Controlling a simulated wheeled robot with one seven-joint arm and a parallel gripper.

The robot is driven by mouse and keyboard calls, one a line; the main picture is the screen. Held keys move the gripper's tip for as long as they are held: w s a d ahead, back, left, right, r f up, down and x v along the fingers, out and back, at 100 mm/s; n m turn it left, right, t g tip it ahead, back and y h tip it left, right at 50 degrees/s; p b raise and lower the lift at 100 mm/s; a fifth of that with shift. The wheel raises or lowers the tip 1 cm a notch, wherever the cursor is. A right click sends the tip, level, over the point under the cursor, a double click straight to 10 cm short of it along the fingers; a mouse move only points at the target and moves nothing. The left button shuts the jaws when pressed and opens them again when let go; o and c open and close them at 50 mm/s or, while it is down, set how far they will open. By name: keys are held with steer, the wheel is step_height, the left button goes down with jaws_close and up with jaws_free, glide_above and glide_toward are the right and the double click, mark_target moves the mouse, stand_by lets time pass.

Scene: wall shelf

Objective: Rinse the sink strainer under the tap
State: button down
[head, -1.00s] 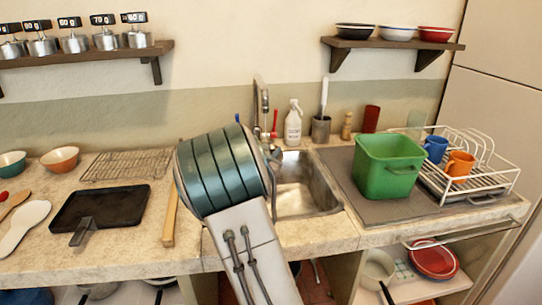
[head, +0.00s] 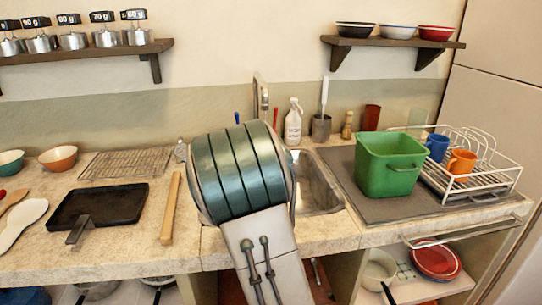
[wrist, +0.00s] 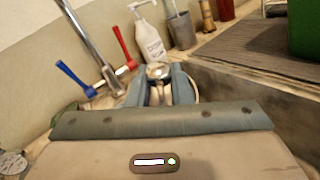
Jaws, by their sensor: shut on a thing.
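In the wrist view my gripper (wrist: 159,80) is shut on a small round metallic thing (wrist: 158,70), which looks like the sink strainer; the fingers cover much of it. The tap (wrist: 92,45) rises just left of the fingers, with a blue handle (wrist: 75,80) and a red handle (wrist: 122,48) at its base. I see no water running. In the head view my arm hides the gripper and strainer, while the upper part of the tap (head: 263,97) shows behind. The steel sink (head: 320,188) is partly covered by my arm.
A white bottle (head: 293,124) and a grey cup with a brush (head: 321,127) stand behind the sink. A green tub (head: 388,165) and a dish rack (head: 485,185) are to the right. A dark pan (head: 100,205) and wooden stick (head: 171,208) lie left.

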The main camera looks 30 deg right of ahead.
steer(key=s, duration=0.2)
steer(key=s+a+b, duration=0.1)
steer(key=s, duration=0.2)
steer(key=shift+s+a, duration=0.15)
stand_by(1.4)
steer(key=s+a+r+p, duration=0.1)
steer(key=s+r+p, duration=0.1)
steer(key=s+r, duration=0.2)
steer(key=shift+s, duration=0.45)
steer(key=shift+a, duration=0.1)
stand_by(0.6)
